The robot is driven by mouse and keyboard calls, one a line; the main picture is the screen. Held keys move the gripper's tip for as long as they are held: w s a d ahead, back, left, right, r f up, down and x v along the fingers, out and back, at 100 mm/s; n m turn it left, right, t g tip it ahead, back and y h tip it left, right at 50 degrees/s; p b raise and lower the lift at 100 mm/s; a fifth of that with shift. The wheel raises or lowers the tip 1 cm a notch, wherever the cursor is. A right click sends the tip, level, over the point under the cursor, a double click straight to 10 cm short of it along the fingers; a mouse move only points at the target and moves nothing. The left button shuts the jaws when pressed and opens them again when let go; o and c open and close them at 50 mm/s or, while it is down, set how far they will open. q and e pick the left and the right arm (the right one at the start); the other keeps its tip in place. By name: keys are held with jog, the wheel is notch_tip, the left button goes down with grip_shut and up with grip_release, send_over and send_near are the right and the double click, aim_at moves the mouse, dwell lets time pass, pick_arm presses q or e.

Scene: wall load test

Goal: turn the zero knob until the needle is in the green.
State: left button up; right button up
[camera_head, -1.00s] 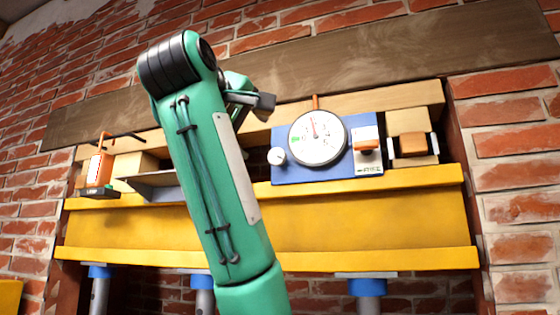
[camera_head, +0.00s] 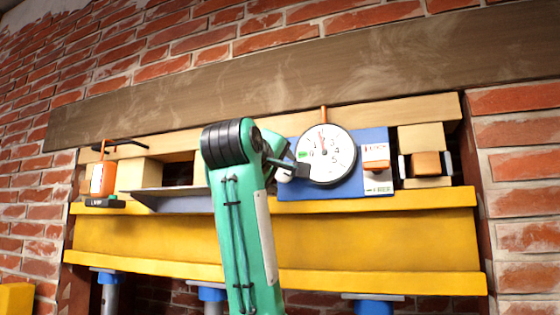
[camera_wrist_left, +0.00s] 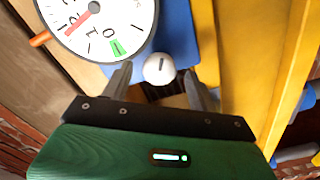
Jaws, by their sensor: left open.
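The zero knob (camera_wrist_left: 158,68) is white with a dark mark and sits on the blue panel (camera_head: 345,191) beside the dial. The round white dial (camera_head: 327,160) has a green patch (camera_wrist_left: 117,47) at its edge, and the red needle (camera_wrist_left: 80,21) points away from it, near the 2. My left gripper (camera_wrist_left: 160,78) is open, with one finger on each side of the knob in the left wrist view; contact cannot be told. In the head view the left gripper (camera_head: 296,170) partly covers the knob (camera_head: 285,175). My right gripper is not in view.
A lock/free slider (camera_head: 376,166) is right of the dial. A yellow beam (camera_head: 380,240) runs below, and a grey plate (camera_head: 175,200) and an orange bottle-like object (camera_head: 102,178) are at left.

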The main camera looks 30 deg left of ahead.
pick_arm(q)
jog(key=shift+w+a, duration=0.1)
jog(key=shift+w, duration=0.25)
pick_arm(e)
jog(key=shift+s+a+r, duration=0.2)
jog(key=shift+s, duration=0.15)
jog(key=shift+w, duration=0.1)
pick_arm(q)
jog(key=c, duration=1)
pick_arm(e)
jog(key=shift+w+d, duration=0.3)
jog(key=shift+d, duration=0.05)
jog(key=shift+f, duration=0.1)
